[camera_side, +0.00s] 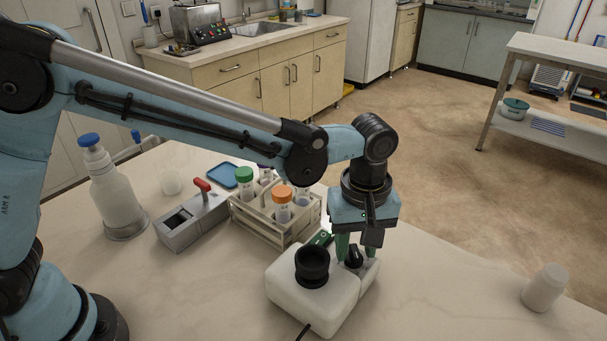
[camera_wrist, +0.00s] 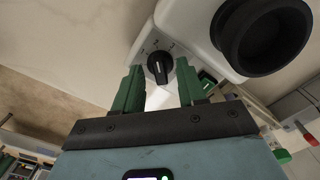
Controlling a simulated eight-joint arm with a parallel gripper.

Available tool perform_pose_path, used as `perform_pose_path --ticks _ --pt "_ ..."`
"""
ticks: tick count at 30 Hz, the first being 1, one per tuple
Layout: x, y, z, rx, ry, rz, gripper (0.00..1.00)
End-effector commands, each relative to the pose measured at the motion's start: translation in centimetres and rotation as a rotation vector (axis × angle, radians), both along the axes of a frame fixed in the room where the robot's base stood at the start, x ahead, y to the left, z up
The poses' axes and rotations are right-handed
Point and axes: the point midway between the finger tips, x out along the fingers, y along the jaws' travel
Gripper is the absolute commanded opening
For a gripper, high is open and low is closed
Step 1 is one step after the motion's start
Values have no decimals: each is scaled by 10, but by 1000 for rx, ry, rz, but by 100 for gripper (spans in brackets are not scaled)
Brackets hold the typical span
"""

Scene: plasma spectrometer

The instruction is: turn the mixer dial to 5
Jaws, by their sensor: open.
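The white mixer (camera_side: 308,300) stands on the bench with a black round cup on top. Its black dial (camera_side: 353,257) sits on the right side part; it also shows in the wrist view (camera_wrist: 160,68) with a white pointer line. My gripper (camera_side: 356,248) is above the dial, green fingers pointing down. In the wrist view its fingers (camera_wrist: 159,80) are open, one on each side of the dial, with gaps between them and the dial. I cannot tell how deep the tips reach around it.
A wooden rack (camera_side: 262,235) with capped tubes stands just behind the mixer. A grey box with a red handle (camera_side: 190,220) and a white bottle (camera_side: 117,195) are to the left. The bench between is clear.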

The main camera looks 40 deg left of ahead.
Motion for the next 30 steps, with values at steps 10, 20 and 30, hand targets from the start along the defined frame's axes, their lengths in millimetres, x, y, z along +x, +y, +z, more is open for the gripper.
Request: perform_pose_path --ticks 10,20,30 --pt "0 0 -2 0 0 0 33" --pt "0 0 -1 0 0 0 0" --pt "0 0 -1 0 0 -59 0"
